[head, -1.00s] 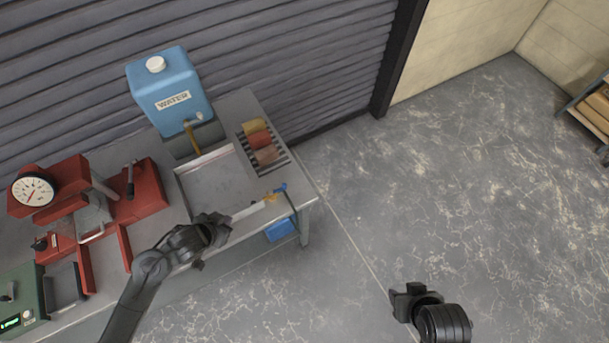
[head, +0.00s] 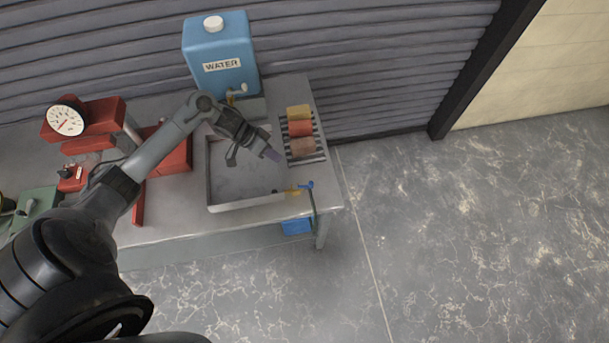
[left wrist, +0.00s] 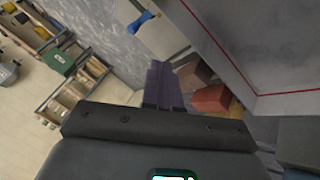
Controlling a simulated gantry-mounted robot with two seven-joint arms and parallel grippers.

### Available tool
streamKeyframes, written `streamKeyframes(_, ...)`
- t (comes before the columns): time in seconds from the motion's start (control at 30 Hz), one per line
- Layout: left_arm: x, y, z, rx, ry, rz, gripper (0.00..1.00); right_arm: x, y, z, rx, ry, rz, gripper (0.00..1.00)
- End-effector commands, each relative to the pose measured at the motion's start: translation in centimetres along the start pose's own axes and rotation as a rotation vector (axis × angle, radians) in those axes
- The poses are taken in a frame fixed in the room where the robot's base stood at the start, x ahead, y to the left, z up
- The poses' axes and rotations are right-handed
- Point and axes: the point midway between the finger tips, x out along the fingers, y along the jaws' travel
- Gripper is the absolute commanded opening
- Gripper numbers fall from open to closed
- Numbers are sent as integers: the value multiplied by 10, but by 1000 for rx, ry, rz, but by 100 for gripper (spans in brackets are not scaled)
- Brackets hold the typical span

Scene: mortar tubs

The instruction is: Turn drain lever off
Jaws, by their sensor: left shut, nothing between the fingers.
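The drain lever (head: 306,184) has a blue handle and sits on a yellow valve (head: 293,190) at the front right corner of the grey tub (head: 240,204). The blue lever also shows near the top of the left wrist view (left wrist: 143,20). My left gripper (head: 272,155) is over the right side of the tub, behind and left of the lever and apart from it. Its purple-grey fingers (left wrist: 163,85) are together with nothing between them. My right gripper is not in view.
A rack with yellow, red and brown blocks (head: 302,128) stands right of the tub. A blue water container (head: 220,62) with a tap stands behind. Red equipment (head: 172,150) is at left. A blue bin (head: 296,227) is below the valve; open floor lies right.

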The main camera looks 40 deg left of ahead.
Motion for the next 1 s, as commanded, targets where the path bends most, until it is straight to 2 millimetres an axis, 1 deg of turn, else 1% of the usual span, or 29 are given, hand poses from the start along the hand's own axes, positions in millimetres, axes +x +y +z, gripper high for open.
streamKeyframes(0.17, 3, 0, 0, 0, 1, 0, 0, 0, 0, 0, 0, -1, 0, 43)
streamKeyframes(0.27, 10, 0, 0, 0, 1, 1, 0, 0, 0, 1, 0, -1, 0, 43)
streamKeyframes(0.37, 22, 1, 0, -1, 1, 3, 0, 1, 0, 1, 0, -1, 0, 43)
streamKeyframes(0.47, 38, 1, 0, -1, 2, 2, 0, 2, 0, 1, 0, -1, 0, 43)
streamKeyframes(0.7, 83, 1, 0, 0, 1, 2, 0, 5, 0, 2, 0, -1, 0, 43)
streamKeyframes(0.83, 105, 1, 0, 0, 0, 1, 0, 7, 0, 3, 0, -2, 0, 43)
streamKeyframes(0.9, 106, 13, 0, 3, 0, 2, 0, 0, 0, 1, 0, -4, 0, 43)
streamKeyframes(1.0, 112, 23, 0, 2, 0, 0, 0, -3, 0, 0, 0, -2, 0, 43)
